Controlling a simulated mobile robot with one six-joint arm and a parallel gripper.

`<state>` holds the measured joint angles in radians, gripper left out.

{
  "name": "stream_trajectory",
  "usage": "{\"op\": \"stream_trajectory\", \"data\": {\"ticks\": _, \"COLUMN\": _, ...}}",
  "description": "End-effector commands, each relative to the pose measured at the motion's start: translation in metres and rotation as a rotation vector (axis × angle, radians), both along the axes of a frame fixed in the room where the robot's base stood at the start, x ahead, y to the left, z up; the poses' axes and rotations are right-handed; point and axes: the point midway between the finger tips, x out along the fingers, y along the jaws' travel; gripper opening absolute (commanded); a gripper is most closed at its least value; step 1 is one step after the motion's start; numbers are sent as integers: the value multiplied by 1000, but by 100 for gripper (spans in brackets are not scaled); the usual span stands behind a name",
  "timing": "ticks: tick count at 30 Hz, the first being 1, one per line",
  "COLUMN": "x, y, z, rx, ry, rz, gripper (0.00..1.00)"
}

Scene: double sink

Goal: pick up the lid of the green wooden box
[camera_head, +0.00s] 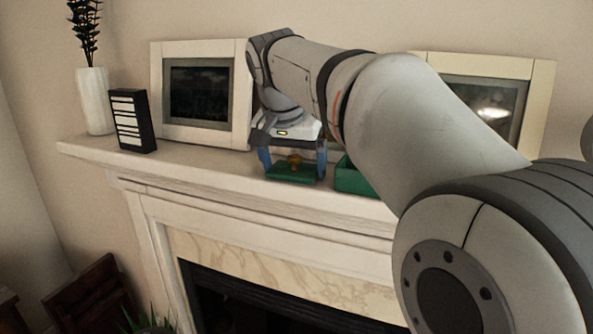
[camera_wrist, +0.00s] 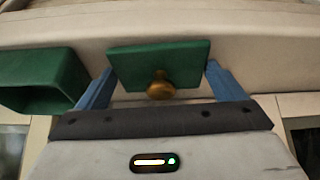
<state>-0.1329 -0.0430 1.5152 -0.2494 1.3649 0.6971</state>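The green lid (camera_head: 293,172) with a round brown knob is just above or on the mantel, beside the open green box (camera_head: 354,178). My gripper (camera_head: 294,168) points down over it, with one blue finger at each side of the lid. In the wrist view, the lid (camera_wrist: 160,61) lies between the two fingertips (camera_wrist: 160,66), and its edges are very close to them or touching. I cannot tell whether the fingers press on it. The green box (camera_wrist: 40,82) is at the left there, its hollow inside showing. My arm hides part of the box in the head view.
A white picture frame (camera_head: 156,95) leans on the wall behind the mantel (camera_head: 215,172), and another frame (camera_head: 541,95) is at the right behind my arm. A black box (camera_head: 132,120) and a white vase (camera_head: 94,101) with a plant stand at the left.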

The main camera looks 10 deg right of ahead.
Motion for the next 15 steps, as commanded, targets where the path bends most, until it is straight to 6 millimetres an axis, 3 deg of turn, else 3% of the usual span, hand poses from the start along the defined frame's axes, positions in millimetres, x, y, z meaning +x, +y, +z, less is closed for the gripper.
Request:
{"op": "stream_trajectory", "data": {"ticks": 9, "x": 0, "y": 0, "z": 0, "rx": 0, "ry": 0, "rz": -1, "gripper": 65}}
{"op": "stream_trajectory", "data": {"ticks": 15, "x": 0, "y": -1, "z": 1, "rx": 0, "ry": 0, "rz": -1, "gripper": 64}}
